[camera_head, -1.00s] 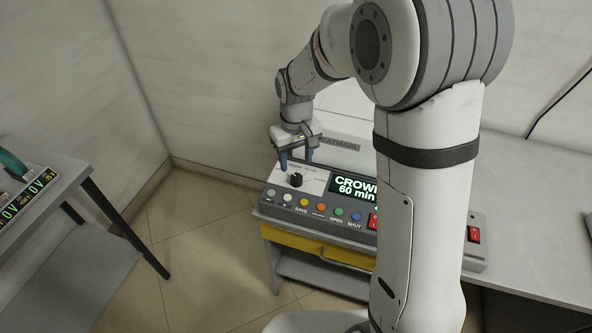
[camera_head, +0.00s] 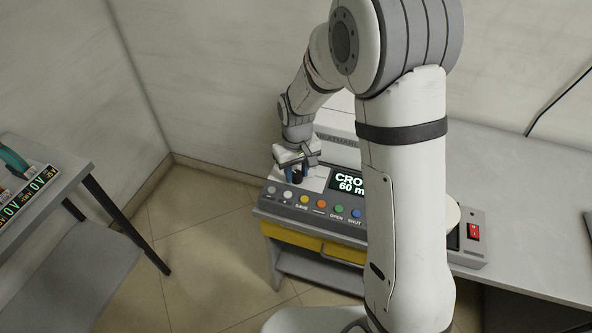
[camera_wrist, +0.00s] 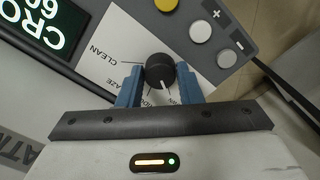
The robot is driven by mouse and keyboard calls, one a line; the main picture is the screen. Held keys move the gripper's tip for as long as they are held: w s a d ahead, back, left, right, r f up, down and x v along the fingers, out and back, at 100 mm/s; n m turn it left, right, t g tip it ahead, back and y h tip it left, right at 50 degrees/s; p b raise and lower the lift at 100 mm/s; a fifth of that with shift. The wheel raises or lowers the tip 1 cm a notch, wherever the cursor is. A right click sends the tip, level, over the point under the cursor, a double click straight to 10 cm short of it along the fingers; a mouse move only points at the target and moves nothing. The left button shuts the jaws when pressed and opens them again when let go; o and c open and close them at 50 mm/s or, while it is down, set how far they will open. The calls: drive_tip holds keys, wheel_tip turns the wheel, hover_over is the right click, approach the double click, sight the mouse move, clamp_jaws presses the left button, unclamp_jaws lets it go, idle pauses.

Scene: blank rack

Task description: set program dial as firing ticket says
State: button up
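The program dial (camera_wrist: 159,72) is a round black knob with a white pointer mark. In the wrist view it sits between the two blue fingertips of my gripper (camera_wrist: 160,77), which lie close against both sides. My gripper (camera_head: 297,175) is down at the panel in the head view and hides the dial there. The pointer is toward the lower edge of the wrist view, near partly hidden small labels. A "CLEAN" label stands to the dial's upper left. The furnace display (camera_head: 350,184) is partly hidden by my arm; "CRO" and "60 m" show. No firing ticket is recognisable.
The panel carries several coloured buttons (camera_head: 320,204) below the dial, with white ones (camera_wrist: 201,33) near it. A yellow drawer front (camera_head: 300,239) is beneath. A red switch (camera_head: 473,231) is at right. Another table with green displays (camera_head: 38,182) stands at left, with open floor between.

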drive_tip(key=shift+a, duration=0.1)
drive_tip(key=c, duration=0.5)
drive_tip(key=m+b, duration=0.1)
drive_tip(key=m, duration=0.2)
drive_tip(key=shift+m, duration=0.4)
drive_tip(key=shift+m+b, duration=0.55)
drive_tip(key=shift+m, duration=1.45)
drive_tip(key=o, duration=1)
